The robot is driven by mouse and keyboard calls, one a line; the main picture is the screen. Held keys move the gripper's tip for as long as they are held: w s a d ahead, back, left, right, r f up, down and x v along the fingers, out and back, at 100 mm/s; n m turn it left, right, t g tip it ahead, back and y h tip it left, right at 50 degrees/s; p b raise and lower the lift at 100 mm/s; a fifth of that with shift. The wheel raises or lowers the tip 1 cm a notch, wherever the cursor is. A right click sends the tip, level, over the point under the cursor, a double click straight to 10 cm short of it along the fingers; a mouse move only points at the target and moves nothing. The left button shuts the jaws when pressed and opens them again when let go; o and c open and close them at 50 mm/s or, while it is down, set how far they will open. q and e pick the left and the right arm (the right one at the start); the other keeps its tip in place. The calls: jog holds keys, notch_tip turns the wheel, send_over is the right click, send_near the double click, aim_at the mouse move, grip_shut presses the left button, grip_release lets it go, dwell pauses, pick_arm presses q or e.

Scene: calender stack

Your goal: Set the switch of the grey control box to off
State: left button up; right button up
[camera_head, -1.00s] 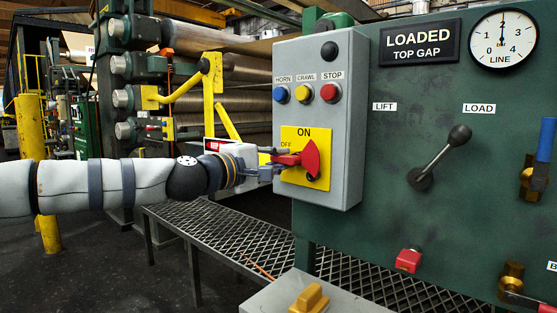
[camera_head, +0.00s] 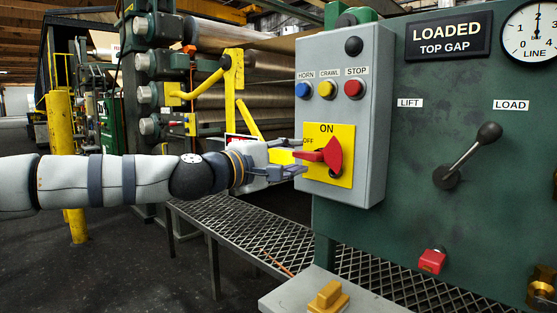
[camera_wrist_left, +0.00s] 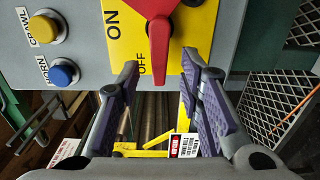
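The grey control box (camera_head: 372,110) stands on the green panel. Its red switch handle (camera_head: 333,155) sits on a yellow plate (camera_head: 346,135) with ON at the top and OFF at the left. The handle points left, towards OFF. In the left wrist view the red handle (camera_wrist_left: 158,40) points down, beside the OFF label. My left gripper (camera_head: 299,162) is at the handle's free end. In the left wrist view my left gripper (camera_wrist_left: 160,64) is open, its fingers apart on either side of the handle tip, with gaps showing. My right gripper is not in view.
Horn, crawl and stop buttons (camera_head: 327,89) sit above the switch. A lever (camera_head: 468,155) is on the panel to the right. A mesh bench (camera_head: 240,232) runs below. A yellow guard arm (camera_head: 235,85) and rollers are behind.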

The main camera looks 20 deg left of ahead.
pick_arm(q)
jog(key=v, duration=0.8)
jog(key=shift+s, duration=0.4)
jog(key=shift+a+r, duration=0.1)
jog(key=shift+a, duration=0.05)
